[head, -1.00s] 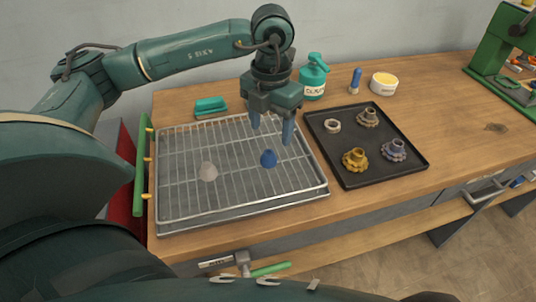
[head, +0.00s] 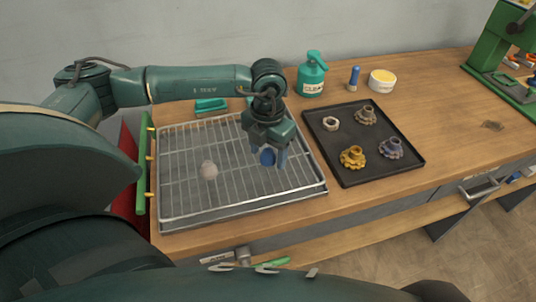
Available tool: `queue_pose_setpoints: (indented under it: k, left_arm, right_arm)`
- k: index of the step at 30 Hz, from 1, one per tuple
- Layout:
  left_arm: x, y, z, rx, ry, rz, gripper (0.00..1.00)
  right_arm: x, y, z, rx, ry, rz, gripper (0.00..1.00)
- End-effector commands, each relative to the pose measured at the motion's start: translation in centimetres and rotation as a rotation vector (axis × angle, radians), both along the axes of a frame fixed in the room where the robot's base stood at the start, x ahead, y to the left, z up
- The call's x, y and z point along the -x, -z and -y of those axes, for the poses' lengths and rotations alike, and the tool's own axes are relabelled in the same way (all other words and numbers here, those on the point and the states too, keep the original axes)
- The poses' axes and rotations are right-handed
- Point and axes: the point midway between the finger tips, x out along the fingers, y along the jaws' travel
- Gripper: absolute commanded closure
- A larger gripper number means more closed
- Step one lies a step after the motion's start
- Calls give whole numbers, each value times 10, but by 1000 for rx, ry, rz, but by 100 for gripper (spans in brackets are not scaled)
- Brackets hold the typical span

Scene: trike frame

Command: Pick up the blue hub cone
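The blue hub cone (head: 267,157) stands on the wire rack (head: 190,140) in the tray, towards its right side. My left gripper (head: 268,156) is lowered over it, with one finger on each side of the cone. The fingers look open, with the cone between them; I cannot make out contact. The cone's top is partly hidden by the gripper. My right gripper is not in view.
A black tray (head: 345,176) to the right holds several gear-like parts and a ring. A teal spray bottle (head: 311,76), a blue-handled tool (head: 354,77) and a yellow-topped tub (head: 382,81) stand behind. A teal block (head: 210,105) lies behind the rack.

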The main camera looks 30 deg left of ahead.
Motion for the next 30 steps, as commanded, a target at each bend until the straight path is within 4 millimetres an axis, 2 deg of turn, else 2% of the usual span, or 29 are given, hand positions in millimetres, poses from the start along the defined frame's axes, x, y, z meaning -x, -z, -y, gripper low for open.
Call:
queue_pose_setpoints:
  k: [2, 18, 26, 30]
  left_arm:
    - [0, 0, 0, 0, 0, 0, 45]
    - [0, -1, 0, 0, 1, 0, 90]
    - [0, -3, 0, 1, 1, 2, 90]
    - [-1, -19, 0, 1, 1, 5, 90]
  right_arm:
    - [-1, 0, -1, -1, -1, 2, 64]
    - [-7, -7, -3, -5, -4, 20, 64]
    - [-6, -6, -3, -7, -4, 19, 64]
    - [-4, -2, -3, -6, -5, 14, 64]
